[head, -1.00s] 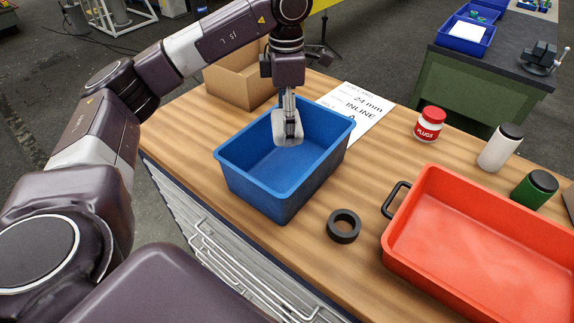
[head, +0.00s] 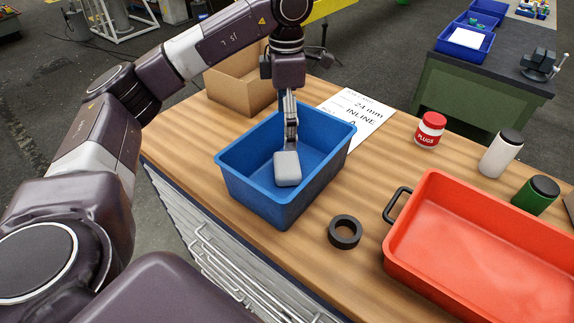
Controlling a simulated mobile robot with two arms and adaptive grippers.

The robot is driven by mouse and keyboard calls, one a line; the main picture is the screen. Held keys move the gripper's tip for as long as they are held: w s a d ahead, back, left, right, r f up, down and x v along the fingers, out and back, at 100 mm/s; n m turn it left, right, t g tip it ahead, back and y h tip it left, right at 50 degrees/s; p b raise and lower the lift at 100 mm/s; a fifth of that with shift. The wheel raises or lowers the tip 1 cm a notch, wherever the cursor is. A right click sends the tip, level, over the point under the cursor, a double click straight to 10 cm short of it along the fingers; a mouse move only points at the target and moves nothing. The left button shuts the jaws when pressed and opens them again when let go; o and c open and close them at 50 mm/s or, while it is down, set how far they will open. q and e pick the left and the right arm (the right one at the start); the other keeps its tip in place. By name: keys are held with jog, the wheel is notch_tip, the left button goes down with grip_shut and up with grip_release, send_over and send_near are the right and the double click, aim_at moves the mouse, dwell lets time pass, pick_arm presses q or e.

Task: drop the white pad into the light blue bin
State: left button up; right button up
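The white pad (head: 287,169) is inside the blue bin (head: 249,190), its broad face showing. It lies below my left gripper's fingertips and no longer between them; whether it rests fully on the bin floor is hard to tell. My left gripper (head: 291,147) points down into the bin, just above the pad. Its fingers are seen edge-on, so the gap between them does not show. My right gripper is out of view. The only bin under my gripper is a medium blue.
A black ring (head: 345,232) lies right of the bin. A red tray (head: 480,250) stands at the right, with a PLUGS jar (head: 430,130), a white bottle (head: 500,152) and a green jar (head: 535,195) behind it. A cardboard box (head: 240,85) and a printed sheet (head: 365,112) are behind the bin.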

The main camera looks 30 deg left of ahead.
pick_arm(q)
notch_tip(320, 180, up, 11)
dwell(0.4)
dwell(0.4)
